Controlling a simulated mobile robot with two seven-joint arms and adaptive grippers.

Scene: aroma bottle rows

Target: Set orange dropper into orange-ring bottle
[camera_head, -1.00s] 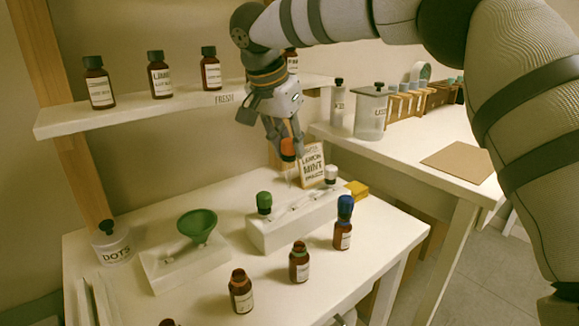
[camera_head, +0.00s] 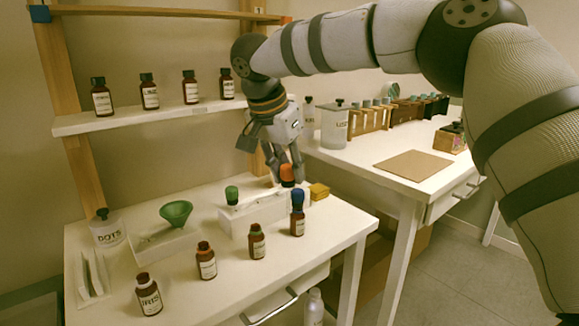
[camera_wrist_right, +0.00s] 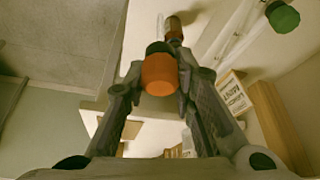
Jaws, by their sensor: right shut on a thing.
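The orange dropper (camera_head: 287,172) is held upright in my right gripper (camera_head: 288,178). It also shows between the fingers in the right wrist view (camera_wrist_right: 160,72). In the head view it is behind and slightly left of the blue dropper (camera_head: 298,198), which sits in a brown bottle (camera_head: 298,224). Its lower part is hidden there. Three brown bottles without droppers stand in a row to the left: one (camera_head: 257,243), another (camera_head: 206,263), and the nearest (camera_head: 149,297). Ring colours are too small to tell surely. My left gripper is not in view.
The white rack (camera_head: 238,222) holds the green dropper (camera_head: 232,195). A green funnel (camera_head: 175,213), a DOTS jar (camera_head: 107,230) and a yellow block (camera_head: 319,191) are nearby. A shelf (camera_head: 85,124) with brown bottles is above. A side table (camera_head: 350,160) stands right.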

